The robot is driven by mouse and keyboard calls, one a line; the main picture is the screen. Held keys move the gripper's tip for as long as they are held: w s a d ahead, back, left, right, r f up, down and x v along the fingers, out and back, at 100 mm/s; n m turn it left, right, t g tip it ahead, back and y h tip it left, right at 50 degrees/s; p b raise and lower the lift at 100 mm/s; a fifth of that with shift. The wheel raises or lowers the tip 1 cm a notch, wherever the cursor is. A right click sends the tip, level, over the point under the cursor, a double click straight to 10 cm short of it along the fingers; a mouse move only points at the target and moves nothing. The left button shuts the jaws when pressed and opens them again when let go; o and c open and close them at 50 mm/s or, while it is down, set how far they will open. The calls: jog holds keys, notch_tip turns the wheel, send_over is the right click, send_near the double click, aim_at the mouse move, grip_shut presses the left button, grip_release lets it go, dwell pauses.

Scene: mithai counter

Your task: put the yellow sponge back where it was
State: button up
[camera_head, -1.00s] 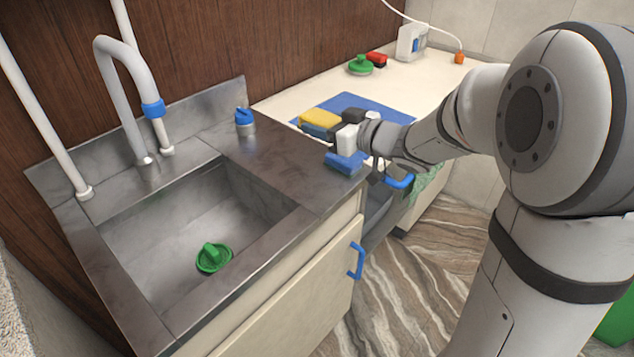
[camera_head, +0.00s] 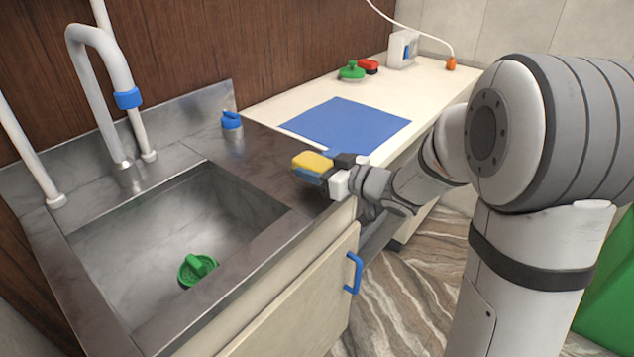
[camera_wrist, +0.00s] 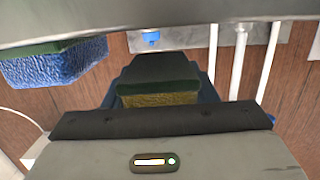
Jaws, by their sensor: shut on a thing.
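The yellow sponge (camera_head: 313,161) is at my gripper's fingertips over the steel counter's front right corner. My gripper (camera_head: 338,173) is shut on it. In the wrist view the yellow sponge (camera_wrist: 158,99) shows with a green layer at the black jaws. A blue strip shows below the sponge in the head view, and I cannot tell whether it touches it. A blue sponge with a green layer (camera_wrist: 58,66) is at the upper left of the wrist view. In the head view my gripper hides most of that spot.
A blue mat (camera_head: 345,125) lies bare on the cream counter (camera_head: 425,95). A green-topped item (camera_head: 351,71) and a red one (camera_head: 368,66) stand behind it. The sink (camera_head: 175,230) holds a green item (camera_head: 197,268). A blue-capped bottle (camera_head: 231,121) stands by the wall.

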aim_at(317, 187)
jog(key=shift+f+b, duration=0.35)
jog(key=shift+f, duration=1.25)
jog(key=shift+f, duration=0.2)
jog(key=o, duration=0.7)
jog(key=shift+o, duration=0.2)
jog(key=shift+r, duration=0.1)
